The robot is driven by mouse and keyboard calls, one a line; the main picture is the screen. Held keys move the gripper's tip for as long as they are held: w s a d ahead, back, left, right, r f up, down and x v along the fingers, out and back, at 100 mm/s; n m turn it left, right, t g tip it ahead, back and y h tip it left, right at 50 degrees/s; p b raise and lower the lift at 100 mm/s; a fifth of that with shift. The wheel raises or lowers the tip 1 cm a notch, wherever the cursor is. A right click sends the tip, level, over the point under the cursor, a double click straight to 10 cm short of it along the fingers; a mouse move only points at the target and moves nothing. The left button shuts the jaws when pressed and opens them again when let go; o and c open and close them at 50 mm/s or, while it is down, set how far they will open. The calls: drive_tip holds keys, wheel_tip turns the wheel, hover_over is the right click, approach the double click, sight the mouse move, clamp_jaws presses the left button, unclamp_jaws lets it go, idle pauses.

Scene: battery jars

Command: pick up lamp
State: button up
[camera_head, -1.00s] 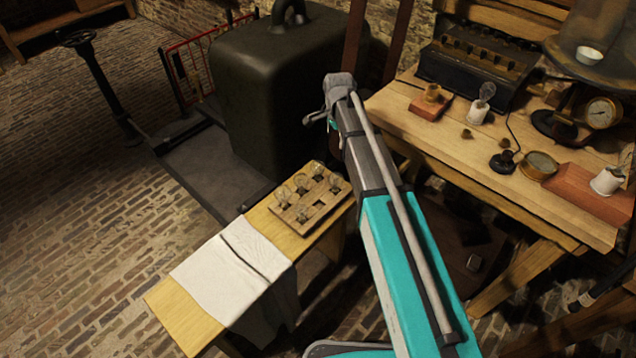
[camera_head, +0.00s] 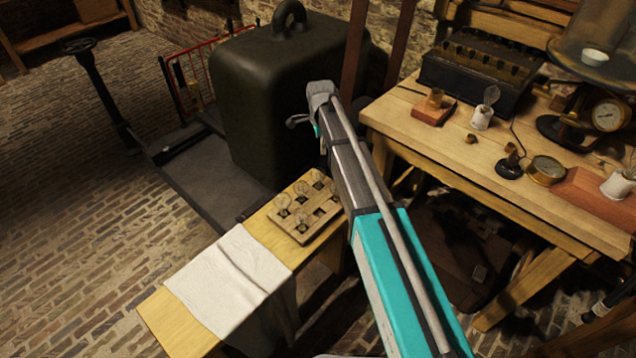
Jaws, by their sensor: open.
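Several clear glass lamps (camera_head: 283,201) stand in a wooden rack (camera_head: 322,222) with dark holes, at the far end of a narrow wooden bench. Another clear lamp (camera_head: 490,97) stands upright in a white holder (camera_head: 480,118) on the workbench at right. My gripper (camera_head: 307,126) is at the far end of my grey and teal arm, raised in front of the big dark tank. It appears small and partly turned away; its jaws are open and I see nothing in them. It is apart from the lamps. My forearm passes close to the rack's right edge in the picture.
The narrow bench (camera_head: 165,320) carries a white cloth (camera_head: 228,285). The dark tank (camera_head: 265,90) with a top ring stands behind it. The workbench (camera_head: 450,135) holds a brass gauge (camera_head: 545,170) and a black slotted box (camera_head: 475,75). Open brick floor lies left.

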sight(318, 169)
drive_tip(key=shift+f+b, duration=3.85)
drive_tip(key=shift+f, duration=0.2)
drive_tip(key=f+b, duration=0.3)
drive_tip(key=shift+a+f, duration=0.2)
drive_tip(key=shift+a, duration=0.15)
drive_tip(key=shift+f+b, duration=0.9)
drive_tip(key=shift+b, duration=0.2)
drive_tip(key=c, duration=1)
drive_tip(key=shift+r, duration=0.2)
